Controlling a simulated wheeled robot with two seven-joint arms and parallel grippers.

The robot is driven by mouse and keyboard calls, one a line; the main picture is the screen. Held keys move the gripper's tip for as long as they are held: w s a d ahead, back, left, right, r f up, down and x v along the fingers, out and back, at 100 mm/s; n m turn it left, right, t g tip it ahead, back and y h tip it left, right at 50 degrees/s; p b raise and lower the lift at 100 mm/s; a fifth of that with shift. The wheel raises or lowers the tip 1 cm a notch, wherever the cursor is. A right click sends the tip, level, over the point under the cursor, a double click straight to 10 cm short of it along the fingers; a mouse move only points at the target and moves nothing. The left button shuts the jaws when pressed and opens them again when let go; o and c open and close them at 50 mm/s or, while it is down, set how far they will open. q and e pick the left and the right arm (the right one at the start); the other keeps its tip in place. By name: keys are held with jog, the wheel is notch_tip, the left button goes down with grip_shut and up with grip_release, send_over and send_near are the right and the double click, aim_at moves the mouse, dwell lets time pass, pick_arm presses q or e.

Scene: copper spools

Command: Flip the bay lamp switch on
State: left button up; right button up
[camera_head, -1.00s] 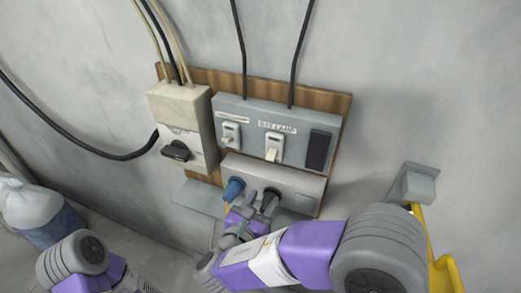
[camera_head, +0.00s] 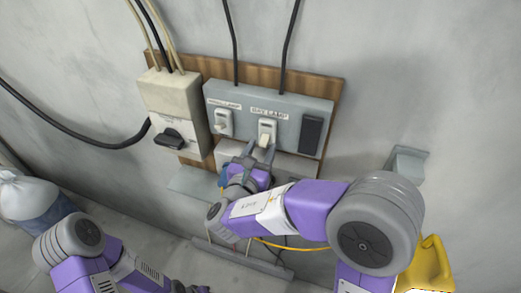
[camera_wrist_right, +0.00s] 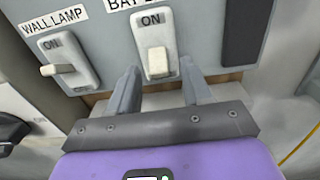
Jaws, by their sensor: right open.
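The bay lamp switch (camera_head: 267,128) is a white plate with a pale lever on the grey panel, under a "BAY LAMP" label. In the right wrist view the bay lamp switch (camera_wrist_right: 155,45) has "ON" printed at its top, and its lever sits low on the plate, tilted down. My right gripper (camera_head: 259,150) is open and empty just below the switch. In the right wrist view its two fingers (camera_wrist_right: 160,82) stand apart, one on each side below the lever; I cannot tell whether they touch anything.
The wall lamp switch (camera_head: 223,122) is left of the bay lamp switch. A dark block (camera_head: 312,135) is to its right. A beige box with a black rotary handle (camera_head: 172,138) hangs at the left. A socket box (camera_head: 290,164) is below, partly hidden by my right arm.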

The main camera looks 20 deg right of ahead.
aim_at(265, 139)
grip_shut()
notch_tip(265, 139, up, 3)
jog(key=g+y+p, duration=0.2)
jog(key=g+p, duration=0.2)
jog(key=p, duration=0.5)
jog(key=shift+f+y, duration=0.1)
jog(key=shift+y, duration=0.3)
jog(key=shift+w+r+g+y+p, duration=0.1)
jog(key=shift+r+g+y+p, duration=0.15)
jog(key=shift+g+y, duration=0.45)
jog(key=shift+w+d+r+g+y, duration=0.1)
jog(key=shift+r+g+y, duration=0.2)
jog(key=shift+g, duration=0.35)
jog(key=shift+w+d+r+g+y, duration=0.1)
jog(key=shift+g+y, duration=0.25)
jog(key=shift+g, duration=0.35)
jog(key=shift+w+r+g+y, duration=0.1)
jog(key=shift+r+g+y, duration=0.2)
jog(key=shift+g, duration=0.35)
grip_release()
jog(key=shift+f, duration=0.1)
